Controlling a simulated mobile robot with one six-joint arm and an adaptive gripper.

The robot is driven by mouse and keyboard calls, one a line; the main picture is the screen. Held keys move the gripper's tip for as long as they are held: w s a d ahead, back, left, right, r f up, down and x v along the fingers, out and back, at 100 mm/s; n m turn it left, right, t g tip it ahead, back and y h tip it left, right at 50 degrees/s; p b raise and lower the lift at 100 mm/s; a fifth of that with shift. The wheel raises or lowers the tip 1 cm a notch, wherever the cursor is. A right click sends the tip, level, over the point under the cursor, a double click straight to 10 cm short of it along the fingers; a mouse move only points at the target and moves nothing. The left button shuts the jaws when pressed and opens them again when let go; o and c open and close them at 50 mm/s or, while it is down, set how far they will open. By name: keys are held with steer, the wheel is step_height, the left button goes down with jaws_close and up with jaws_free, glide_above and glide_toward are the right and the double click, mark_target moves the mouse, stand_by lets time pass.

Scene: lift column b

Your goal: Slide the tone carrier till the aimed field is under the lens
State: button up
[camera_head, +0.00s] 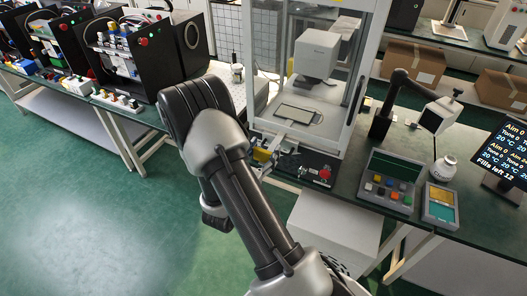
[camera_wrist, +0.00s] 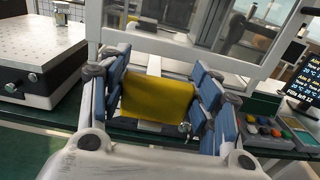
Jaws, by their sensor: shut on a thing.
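My gripper (camera_wrist: 160,78) is shut on a yellow grip block (camera_wrist: 157,101), with blue finger pads on both sides. The yellow block also shows in the head view (camera_head: 262,155), partly behind my arm at the front of a glazed cabinet. A pale bar runs from the block towards the cabinet. Inside, a flat carrier with a dark plate (camera_head: 296,114) lies on the cabinet floor. A white lens head (camera_head: 316,54) hangs above and behind it. I cannot make out the separate tone fields or which one is under the lens.
A red button (camera_head: 325,174) sits on the cabinet's front base. In the wrist view, a perforated plate (camera_wrist: 60,55) stands left of my gripper.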

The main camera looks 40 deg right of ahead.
steer(key=shift+r, duration=0.1)
steer(key=shift+c, duration=0.8)
steer(key=shift+d, duration=0.1)
steer(key=shift+s+d, duration=1)
steer(key=shift+d, duration=0.05)
steer(key=shift+s+d, duration=1)
steer(key=shift+d, duration=0.1)
steer(key=shift+s+d, duration=0.1)
